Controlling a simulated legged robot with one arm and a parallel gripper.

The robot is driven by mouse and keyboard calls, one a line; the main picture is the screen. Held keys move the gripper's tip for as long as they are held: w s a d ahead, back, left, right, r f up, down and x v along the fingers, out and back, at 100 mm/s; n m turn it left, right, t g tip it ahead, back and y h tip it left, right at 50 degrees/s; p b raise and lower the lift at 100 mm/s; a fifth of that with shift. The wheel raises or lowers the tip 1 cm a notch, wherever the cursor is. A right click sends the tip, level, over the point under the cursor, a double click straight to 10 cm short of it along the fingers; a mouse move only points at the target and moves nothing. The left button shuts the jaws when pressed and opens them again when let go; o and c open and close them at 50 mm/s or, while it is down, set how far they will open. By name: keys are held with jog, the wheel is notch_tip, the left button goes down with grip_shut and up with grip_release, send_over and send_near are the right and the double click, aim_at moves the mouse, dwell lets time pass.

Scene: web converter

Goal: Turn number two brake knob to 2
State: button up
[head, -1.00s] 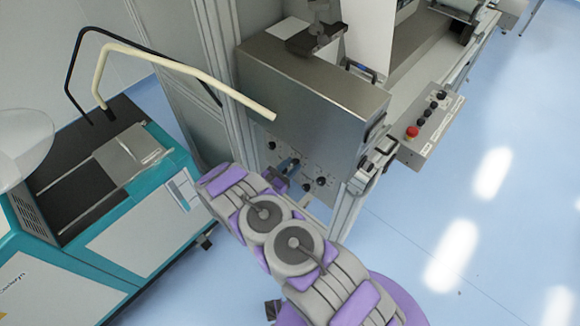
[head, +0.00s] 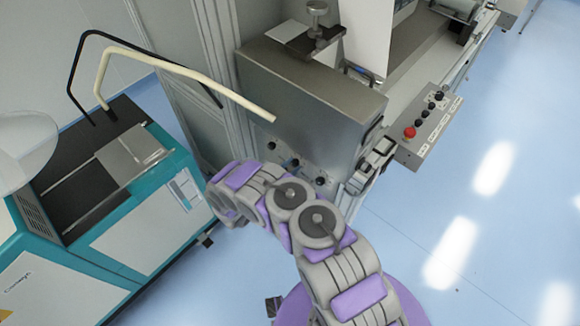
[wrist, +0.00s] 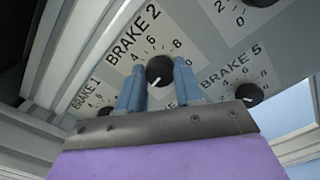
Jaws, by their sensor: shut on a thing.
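The number two brake knob (wrist: 160,71) is black and round, under the label BRAKE 2 on the grey panel in the wrist view. Its white pointer line points to the lower left. The digits 4, 6 and 8 show around its top; the lower part of the scale is hidden by my fingers. My gripper (wrist: 158,66) has its two blue fingers on either side of the knob and is shut on it. In the head view, my arm hides most of the gripper, and only a bit of blue shows by the panel.
In the wrist view, the BRAKE 1 knob (wrist: 106,112) is at left, the BRAKE 5 knob (wrist: 249,94) at right, and another knob (wrist: 262,2) at the top edge. In the head view, a teal cabinet (head: 140,240) stands left and a control box with a red button (head: 409,132) right.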

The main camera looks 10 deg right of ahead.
jog(key=shift+f+m+b, duration=0.1)
jog(key=shift+m+b, duration=0.55)
jog(key=shift+m, duration=1.05)
jog(key=o, duration=1)
jog(key=shift+o, duration=0.2)
jog(key=shift+a, duration=0.1)
jog(key=p+v, duration=0.2)
jog(key=v, duration=1.5)
jog(key=shift+p, duration=0.3)
jog(key=shift+s+a, duration=0.1)
